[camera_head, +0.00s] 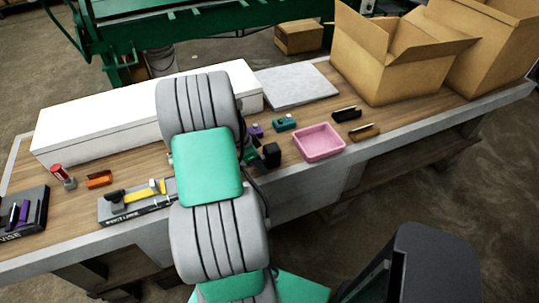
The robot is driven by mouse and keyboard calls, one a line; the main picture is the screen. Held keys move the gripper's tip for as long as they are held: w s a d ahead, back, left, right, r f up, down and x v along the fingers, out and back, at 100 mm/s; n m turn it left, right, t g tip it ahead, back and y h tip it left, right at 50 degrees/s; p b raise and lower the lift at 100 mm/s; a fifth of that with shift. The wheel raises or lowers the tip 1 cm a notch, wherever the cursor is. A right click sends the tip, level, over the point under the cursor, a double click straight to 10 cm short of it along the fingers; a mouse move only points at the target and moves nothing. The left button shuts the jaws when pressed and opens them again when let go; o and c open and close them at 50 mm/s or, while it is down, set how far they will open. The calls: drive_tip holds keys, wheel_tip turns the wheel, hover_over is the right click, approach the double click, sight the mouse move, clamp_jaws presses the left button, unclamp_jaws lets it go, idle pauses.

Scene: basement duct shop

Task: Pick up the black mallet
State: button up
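I cannot make out a mallet for sure. A black block (272,155) shows just right of my arm, close to the bench's front edge; it may be a mallet head or a part of my wrist. A dark, low object (347,113) lies on the bench behind the pink tray, its kind unclear. My grey and green arm rises through the middle of the view and hides part of the bench. Dark green and black parts (250,156) beside it may belong to my gripper; no fingertips can be made out.
The wooden bench (78,218) holds a long white box (100,130), a pink tray (318,142), a grey slab (297,87), a tool holder (137,204), a "VISE" box (24,215) and small items. Open cardboard boxes (388,65) stand at the right end.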

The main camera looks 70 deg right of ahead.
drive_tip(key=shift+c, duration=0.4)
clamp_jaws()
drive_tip(key=shift+r, duration=0.1)
